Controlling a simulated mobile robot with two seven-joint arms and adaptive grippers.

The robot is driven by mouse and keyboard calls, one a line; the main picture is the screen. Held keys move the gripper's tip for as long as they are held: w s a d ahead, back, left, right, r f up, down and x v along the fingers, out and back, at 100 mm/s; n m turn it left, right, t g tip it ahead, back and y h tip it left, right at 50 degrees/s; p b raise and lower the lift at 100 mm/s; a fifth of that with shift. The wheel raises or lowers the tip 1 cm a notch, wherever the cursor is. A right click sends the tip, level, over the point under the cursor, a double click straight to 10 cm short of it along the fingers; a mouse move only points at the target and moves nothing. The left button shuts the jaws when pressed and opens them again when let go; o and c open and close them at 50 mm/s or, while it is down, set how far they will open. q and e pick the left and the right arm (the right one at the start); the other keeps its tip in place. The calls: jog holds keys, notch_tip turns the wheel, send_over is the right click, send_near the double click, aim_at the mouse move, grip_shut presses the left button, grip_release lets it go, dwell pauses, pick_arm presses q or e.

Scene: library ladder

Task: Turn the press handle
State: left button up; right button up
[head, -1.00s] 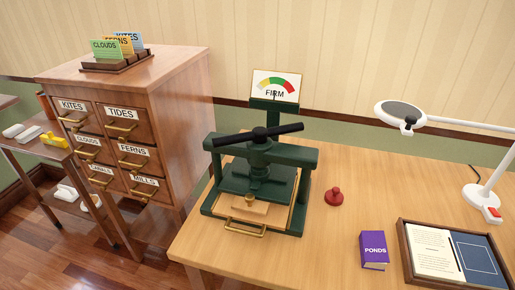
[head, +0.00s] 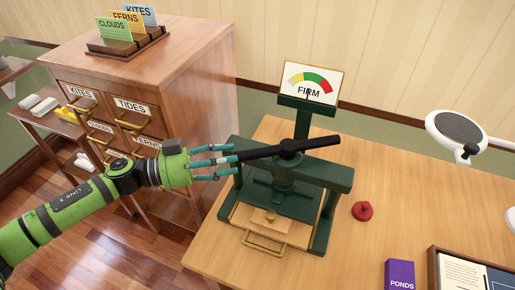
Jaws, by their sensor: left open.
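The green press (head: 322,178) stands on the wooden table. Its black bar handle (head: 288,147) lies across the top, with the left end nearer my left gripper. A gauge (head: 311,82) marked FIRM stands behind it, its needle close to upright. My left gripper (head: 232,166) is open at the left end of the handle. Its teal fingers reach around that end, one above and others below; I cannot tell whether they touch it. My right gripper is not in view.
A red knob-like object (head: 362,211) sits right of the press. A purple PONDS book (head: 399,274) and a framed tray (head: 431,262) lie at the front right. A white lamp (head: 457,130) overhangs the right side. A labelled drawer cabinet (head: 190,75) stands at the left.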

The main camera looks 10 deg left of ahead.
aim_at(246, 152)
pick_arm(q)
jog(key=p+x, duration=0.1)
jog(key=x, duration=0.4)
jog(key=shift+w+a+r+p, duration=0.1)
jog(key=shift+w+p, duration=0.05)
jog(key=shift+p, duration=0.25)
jog(key=shift+w+d, duration=0.2)
jog(key=shift+d, duration=0.15)
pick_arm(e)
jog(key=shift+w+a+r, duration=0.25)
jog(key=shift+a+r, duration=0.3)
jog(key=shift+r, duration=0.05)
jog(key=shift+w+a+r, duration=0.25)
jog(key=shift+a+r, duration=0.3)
pick_arm(q)
grip_shut()
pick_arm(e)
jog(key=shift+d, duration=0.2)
